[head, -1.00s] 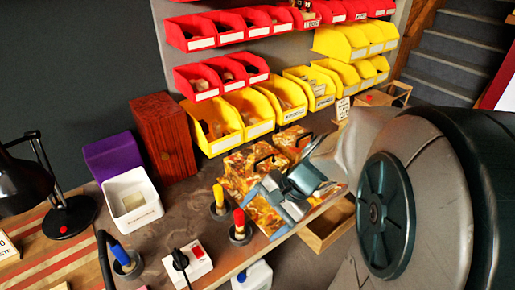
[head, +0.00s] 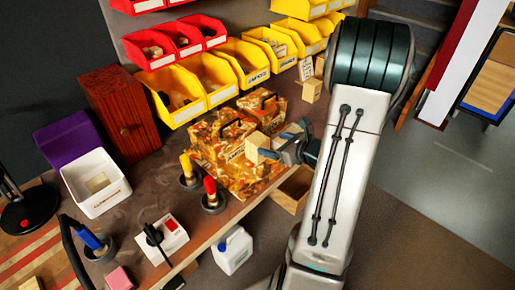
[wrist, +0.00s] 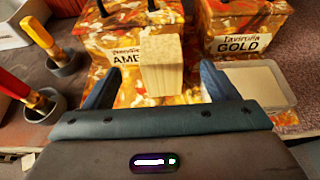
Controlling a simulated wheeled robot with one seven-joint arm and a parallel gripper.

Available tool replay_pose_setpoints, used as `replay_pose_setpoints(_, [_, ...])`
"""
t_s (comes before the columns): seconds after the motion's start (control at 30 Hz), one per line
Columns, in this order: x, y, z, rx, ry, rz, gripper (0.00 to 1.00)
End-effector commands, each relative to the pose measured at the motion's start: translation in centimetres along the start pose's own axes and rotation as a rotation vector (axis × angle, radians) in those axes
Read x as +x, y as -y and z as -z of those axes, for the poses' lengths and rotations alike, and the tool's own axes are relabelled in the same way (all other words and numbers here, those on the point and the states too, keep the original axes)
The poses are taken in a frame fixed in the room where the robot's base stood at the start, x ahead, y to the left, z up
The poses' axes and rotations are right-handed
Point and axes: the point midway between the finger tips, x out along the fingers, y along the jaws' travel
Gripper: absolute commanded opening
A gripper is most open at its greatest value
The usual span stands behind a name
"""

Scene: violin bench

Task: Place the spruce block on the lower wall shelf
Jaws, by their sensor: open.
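A pale wooden block, which looks like the spruce block (head: 257,147), is at the patterned orange boxes on the bench. In the wrist view the block (wrist: 162,66) stands between my gripper's fingers, with a visible gap on both sides. My gripper (head: 274,153) is open, its fingers pointing towards the boxes; it also shows in the wrist view (wrist: 160,80). What bears the block is hard to tell. I cannot make out a bare lower wall shelf in either view.
Orange patterned boxes (head: 218,135) with black handles crowd the gripper. Tools with red (head: 211,192) and yellow (head: 187,170) handles stand in holders to the left. Yellow bins (head: 215,80) line the back. Another small wooden block (head: 312,90) stands at the back right.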

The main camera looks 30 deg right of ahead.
Motion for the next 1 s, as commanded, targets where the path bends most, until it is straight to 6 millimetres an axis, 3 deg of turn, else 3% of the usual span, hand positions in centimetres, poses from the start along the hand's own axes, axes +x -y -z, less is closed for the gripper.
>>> replay_pose_setpoints(0.1, [2.2,-0.1,0.0,0.000,-0.001,-0.004,0.80])
replay_pose_setpoints(0.37, [4.1,-0.1,0.0,-0.002,0.000,-0.004,0.80])
replay_pose_setpoints(0.7, [8.3,0.1,0.5,-0.002,0.000,-0.004,0.80])
replay_pose_setpoints(1.0, [8.8,0.1,0.5,-0.002,0.000,-0.002,0.80])
